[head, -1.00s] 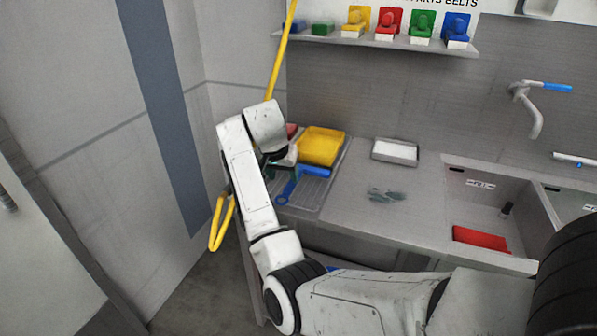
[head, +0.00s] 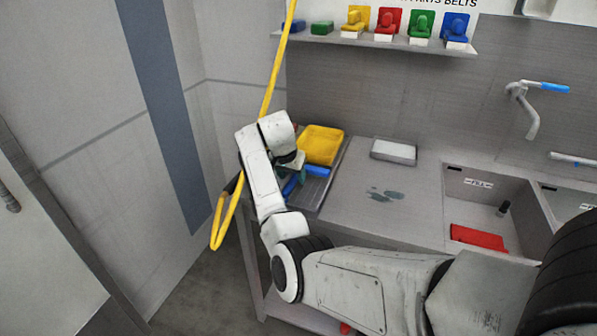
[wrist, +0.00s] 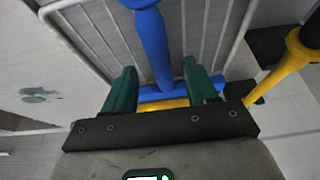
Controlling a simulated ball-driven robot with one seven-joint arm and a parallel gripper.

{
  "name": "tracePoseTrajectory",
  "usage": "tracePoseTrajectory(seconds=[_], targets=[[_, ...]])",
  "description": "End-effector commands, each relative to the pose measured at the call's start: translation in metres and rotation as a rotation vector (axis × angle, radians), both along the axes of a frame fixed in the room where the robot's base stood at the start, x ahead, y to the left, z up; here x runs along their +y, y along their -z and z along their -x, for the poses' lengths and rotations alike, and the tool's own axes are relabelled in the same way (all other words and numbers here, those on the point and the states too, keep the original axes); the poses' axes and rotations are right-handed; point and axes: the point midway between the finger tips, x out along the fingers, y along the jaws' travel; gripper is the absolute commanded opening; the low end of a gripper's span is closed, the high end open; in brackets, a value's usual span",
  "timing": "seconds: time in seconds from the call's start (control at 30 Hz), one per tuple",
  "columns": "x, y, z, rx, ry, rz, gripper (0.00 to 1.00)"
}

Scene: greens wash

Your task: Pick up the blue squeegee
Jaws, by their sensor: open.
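The blue squeegee (head: 317,171) lies on the rack at the back left of the counter, its handle partly hidden by my arm in the head view. In the wrist view the squeegee (wrist: 155,45) shows its handle running up from a blue crosspiece. My gripper (wrist: 158,78) is open, with one green finger on each side of the handle, and nothing is clamped. In the head view my gripper (head: 293,166) is over the rack beside the squeegee; the exact height gap cannot be told.
A yellow pole (head: 272,85) stands close to my arm on the left. A white-topped tray (head: 394,151) and a sink with a red item (head: 478,237) are to the right.

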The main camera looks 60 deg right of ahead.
Motion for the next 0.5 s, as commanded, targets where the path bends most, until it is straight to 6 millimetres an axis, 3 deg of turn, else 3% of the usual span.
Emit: tracePoseTrajectory(seconds=[0.17, 0.5], targets=[[-0.006, 0.015, 0.0, 0.0, 0.0, 0.0, 0.57], [-0.007, 0.017, -0.001, -0.001, 0.0, 0.001, 0.57]])
